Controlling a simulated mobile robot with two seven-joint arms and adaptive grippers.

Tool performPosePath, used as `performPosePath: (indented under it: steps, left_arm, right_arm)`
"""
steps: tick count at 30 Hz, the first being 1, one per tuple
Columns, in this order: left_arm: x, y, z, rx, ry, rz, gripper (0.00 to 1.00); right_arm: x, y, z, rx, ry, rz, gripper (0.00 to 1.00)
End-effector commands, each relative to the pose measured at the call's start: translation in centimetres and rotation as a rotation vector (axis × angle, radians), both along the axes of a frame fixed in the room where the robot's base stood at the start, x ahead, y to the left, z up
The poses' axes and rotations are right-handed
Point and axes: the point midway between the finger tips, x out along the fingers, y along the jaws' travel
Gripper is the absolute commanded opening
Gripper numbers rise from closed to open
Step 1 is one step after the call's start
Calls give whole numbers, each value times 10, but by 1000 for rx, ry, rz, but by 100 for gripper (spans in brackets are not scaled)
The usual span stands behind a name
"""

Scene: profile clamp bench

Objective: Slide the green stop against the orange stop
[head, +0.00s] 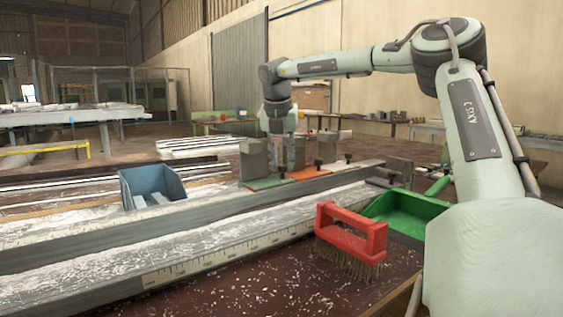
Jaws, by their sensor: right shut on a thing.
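The green stop (262,183) sits on the metal profile rail and has a grey upright plate. The orange stop (309,173) is just right of it on the same rail, also with grey metal and a dark knob. The two coloured bases look very close in the picture; I cannot tell whether they touch. My right gripper (290,164) points down at the green stop's right side and is shut on it. Its fingers partly hide the grip and the gap between the stops. My left gripper is out of view.
A long rail (110,236) with a ruler strip crosses the bench, littered with pale shavings. A blue bin (152,186) stands behind it at left. A red brush (352,232) and a green dustpan (408,212) lie in front at right.

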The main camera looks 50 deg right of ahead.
Motion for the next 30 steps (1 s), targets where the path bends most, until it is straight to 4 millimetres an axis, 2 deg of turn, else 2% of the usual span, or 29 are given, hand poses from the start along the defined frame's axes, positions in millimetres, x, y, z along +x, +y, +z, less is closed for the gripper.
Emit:
performPosePath:
  steps: [3, 4, 6, 17, 20, 30]
  left_arm:
    - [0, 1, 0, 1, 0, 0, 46]
    - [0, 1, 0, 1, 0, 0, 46]
    - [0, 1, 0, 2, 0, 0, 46]
    - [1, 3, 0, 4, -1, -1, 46]
    - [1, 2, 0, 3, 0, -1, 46]
    - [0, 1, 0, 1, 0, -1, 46]
  right_arm:
    - [-1, -1, 0, -2, 2, -2, 0]
    - [-1, -1, -1, -2, 2, -2, 23]
    - [-1, -1, 0, -2, 2, -2, 30]
    - [-1, 1, 5, -1, 0, 0, 30]
    - [-3, 6, 18, -2, -3, -1, 30]
    - [-16, 29, 83, -4, -2, -2, 30]
